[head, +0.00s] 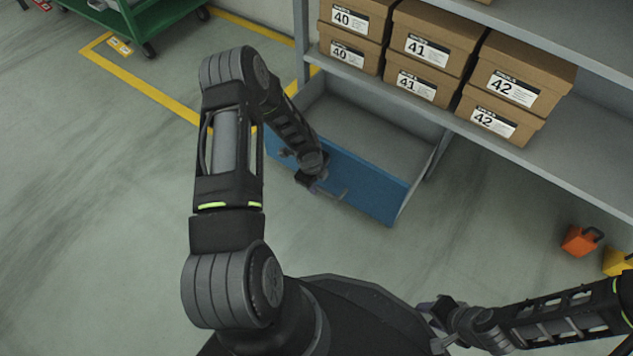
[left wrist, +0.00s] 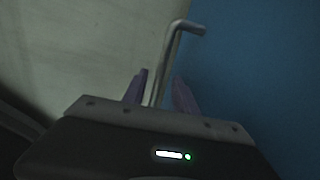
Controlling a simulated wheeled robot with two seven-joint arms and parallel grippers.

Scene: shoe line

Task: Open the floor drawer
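The floor drawer (head: 350,178) has a blue front and a grey inside, and stands pulled out from under the grey shelf. It looks empty. My left gripper (head: 312,182) is at the outer face of the blue front, at its bar handle (head: 338,192). In the left wrist view the metal handle (left wrist: 172,48) runs between the two purple fingertips (left wrist: 160,88), beside the blue panel (left wrist: 250,75). A gap shows on both sides of the bar, so the fingers are around it but look open. My right gripper (head: 436,325) is open and empty, low in the head view, away from the drawer.
Several brown shoe boxes (head: 425,50) labelled 40, 41 and 42 stand on the shelf (head: 500,135) above the drawer. A green cart (head: 140,20) is at the upper left. Orange (head: 580,240) and yellow (head: 618,262) objects lie on the floor at right. Floor before the drawer is clear.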

